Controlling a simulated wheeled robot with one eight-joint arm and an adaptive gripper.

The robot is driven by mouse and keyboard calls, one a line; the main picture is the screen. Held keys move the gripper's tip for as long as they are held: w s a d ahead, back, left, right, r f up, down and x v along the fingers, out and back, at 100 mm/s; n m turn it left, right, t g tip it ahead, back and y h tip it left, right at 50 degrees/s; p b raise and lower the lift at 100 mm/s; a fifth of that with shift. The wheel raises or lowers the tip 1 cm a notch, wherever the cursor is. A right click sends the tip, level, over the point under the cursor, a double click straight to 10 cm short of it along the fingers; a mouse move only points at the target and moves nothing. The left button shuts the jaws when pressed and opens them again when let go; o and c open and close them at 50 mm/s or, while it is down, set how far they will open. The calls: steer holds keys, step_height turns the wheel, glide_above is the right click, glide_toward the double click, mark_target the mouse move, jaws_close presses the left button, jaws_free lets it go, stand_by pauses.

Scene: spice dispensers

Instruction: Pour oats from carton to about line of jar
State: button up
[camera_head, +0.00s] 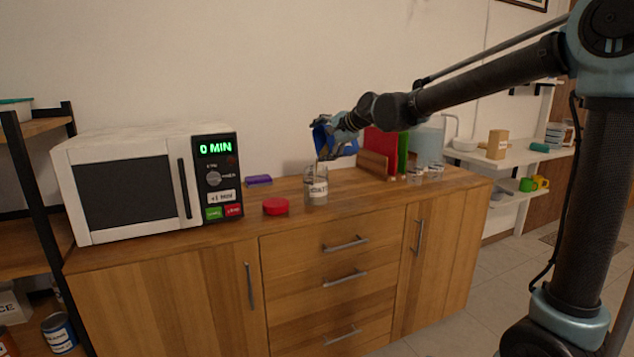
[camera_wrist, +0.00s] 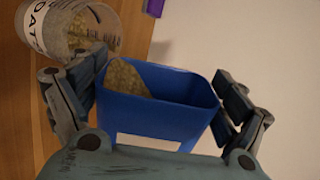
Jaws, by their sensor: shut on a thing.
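My gripper (camera_wrist: 158,108) is shut on the blue carton (camera_wrist: 160,117), with a finger on each side of it. The carton is tilted, and its open mouth shows oats (camera_wrist: 127,80) gathered in one corner in the wrist view. The clear jar (camera_head: 317,184) with an OATS label stands upright on the wooden counter below the carton. A thin stream seems to fall from the carton to the jar in the head view. In the wrist view oats show inside the jar (camera_wrist: 88,42); their level against the line cannot be told.
A red lid (camera_head: 276,206) lies left of the jar. A purple block (camera_head: 258,180) lies behind it, and a white microwave (camera_head: 150,183) stands further left. Red and green boards (camera_head: 380,148) and small glasses (camera_head: 425,174) stand right of the jar.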

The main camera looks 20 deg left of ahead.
steer(key=shift+s+a+r+n+t+h+p, duration=0.1)
steer(key=shift+s+a+n+t+h+p, duration=0.15)
steer(key=shift+s+n+t+p, duration=0.2)
stand_by(3.0)
